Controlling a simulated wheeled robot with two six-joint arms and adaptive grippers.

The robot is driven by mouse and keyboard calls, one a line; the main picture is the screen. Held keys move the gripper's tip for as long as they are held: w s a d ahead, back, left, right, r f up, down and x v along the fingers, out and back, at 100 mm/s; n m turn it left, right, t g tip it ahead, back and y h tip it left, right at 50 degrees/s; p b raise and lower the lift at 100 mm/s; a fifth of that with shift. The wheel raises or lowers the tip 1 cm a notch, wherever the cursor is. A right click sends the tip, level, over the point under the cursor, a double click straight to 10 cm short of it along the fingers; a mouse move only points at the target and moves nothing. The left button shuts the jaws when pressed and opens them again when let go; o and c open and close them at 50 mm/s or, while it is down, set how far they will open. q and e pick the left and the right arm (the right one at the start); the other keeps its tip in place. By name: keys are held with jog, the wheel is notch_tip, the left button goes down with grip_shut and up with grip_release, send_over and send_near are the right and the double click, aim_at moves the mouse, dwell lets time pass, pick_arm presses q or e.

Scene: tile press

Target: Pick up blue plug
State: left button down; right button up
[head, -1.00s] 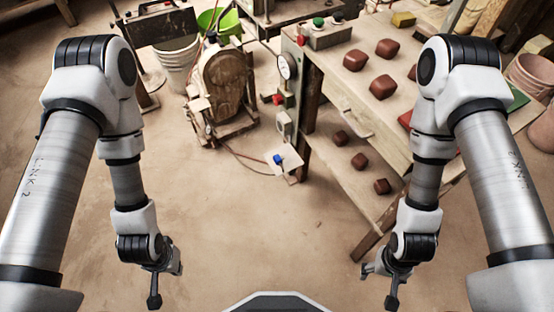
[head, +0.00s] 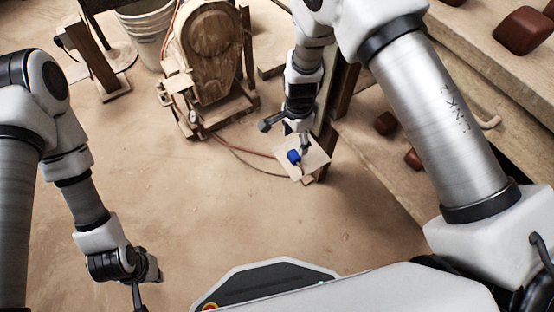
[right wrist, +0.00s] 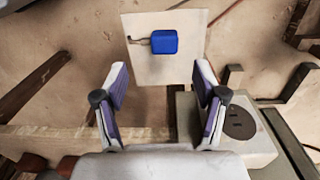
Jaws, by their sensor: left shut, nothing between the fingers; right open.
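The blue plug (head: 293,156) lies on a pale square board (head: 316,157). In the right wrist view the plug (right wrist: 163,41) is a rounded blue block with a short dark cord at its left, on the upper part of the board (right wrist: 158,75). My right gripper (head: 286,136) is open and empty, close to the plug in the head view. In the right wrist view the plug is beyond the open fingers (right wrist: 160,88), centred between them and not touched. My left gripper (head: 146,285) is shut and empty, low at the left, far from the plug.
A grey box with a dark round socket (right wrist: 238,122) stands close to my right finger in the wrist view. A wooden machine (head: 207,55) is left of my right arm, a wooden bench (head: 385,185) right of it. The floor at left centre is clear.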

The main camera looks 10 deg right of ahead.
aim_at(293, 154)
jog(key=shift+w+f+b, duration=0.25)
jog(key=shift+f+b, duration=0.3)
jog(key=shift+f, duration=0.55)
jog(key=shift+s+r+t, duration=0.15)
jog(key=shift+r+t, duration=0.1)
jog(key=shift+t, duration=0.05)
jog(key=shift+s+f, duration=0.1)
jog(key=shift+f, duration=0.25)
notch_tip(293, 154, down, 7)
jog(key=b, duration=0.4)
jog(key=shift+a, duration=0.1)
pick_arm(q)
notch_tip(293, 154, down, 7)
jog(key=shift+s, duration=0.3)
pick_arm(e)
jog(key=shift+r, duration=0.2)
pick_arm(q)
jog(key=shift+d, duration=0.1)
pick_arm(e)
jog(key=c, duration=1.2)
